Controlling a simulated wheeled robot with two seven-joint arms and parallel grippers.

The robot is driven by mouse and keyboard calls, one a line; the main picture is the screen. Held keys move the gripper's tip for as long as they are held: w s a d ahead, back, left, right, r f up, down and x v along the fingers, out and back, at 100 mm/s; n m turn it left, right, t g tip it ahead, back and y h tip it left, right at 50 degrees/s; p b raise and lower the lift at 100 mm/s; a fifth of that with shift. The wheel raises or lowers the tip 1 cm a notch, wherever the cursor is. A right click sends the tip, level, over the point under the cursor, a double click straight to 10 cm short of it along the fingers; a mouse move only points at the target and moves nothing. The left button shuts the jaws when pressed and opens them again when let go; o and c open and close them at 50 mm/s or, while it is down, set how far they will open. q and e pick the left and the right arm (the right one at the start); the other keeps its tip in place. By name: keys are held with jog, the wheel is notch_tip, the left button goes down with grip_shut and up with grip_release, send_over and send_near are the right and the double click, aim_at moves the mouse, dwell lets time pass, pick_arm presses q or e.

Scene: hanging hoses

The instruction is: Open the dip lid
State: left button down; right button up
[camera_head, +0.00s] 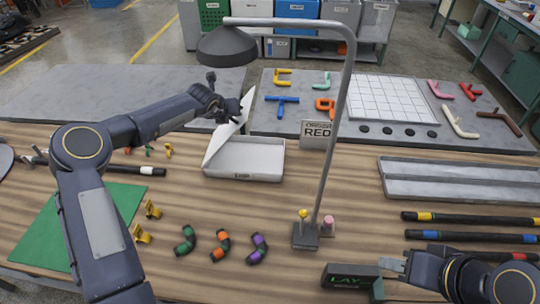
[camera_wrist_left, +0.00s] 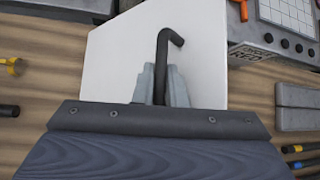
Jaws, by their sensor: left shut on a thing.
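The white dip box (camera_head: 250,158) stands on the wooden table with its inside showing. Its white lid (camera_head: 222,140) is tilted up steeply at the box's left side; it also fills the middle of the left wrist view (camera_wrist_left: 215,45). A dark bent handle (camera_wrist_left: 162,60) sticks out from the lid. My left gripper (camera_head: 236,112) is at the lid's raised upper part, and in the left wrist view its pale fingers (camera_wrist_left: 162,88) are closed around the handle. My right gripper (camera_head: 385,276) is low at the right, fingers apart and empty, beside the dark LAY block.
A lamp on a curved grey pole (camera_head: 335,120) rises just right of the box. The dark LAY block (camera_head: 350,277) is at the front. Several coloured hose elbows (camera_head: 222,245) lie in front of the box. A grey tray (camera_head: 450,180) and banded hoses (camera_head: 470,237) are at the right.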

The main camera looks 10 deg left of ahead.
pick_arm(q)
jog(key=shift+a+r+h, duration=0.4)
jog(key=shift+a+r, duration=0.35)
jog(key=shift+a, duration=0.25)
jog(key=a+r+n+t+h, duration=0.1)
jog(key=a+n+h, duration=0.3)
jog(key=a, duration=1.4)
jog(key=shift+t+h, duration=0.3)
jog(key=shift+h, duration=0.9)
jog(key=shift+a+r, duration=0.1)
jog(key=c, duration=0.6)
grip_release()
jog(key=shift+f, duration=0.2)
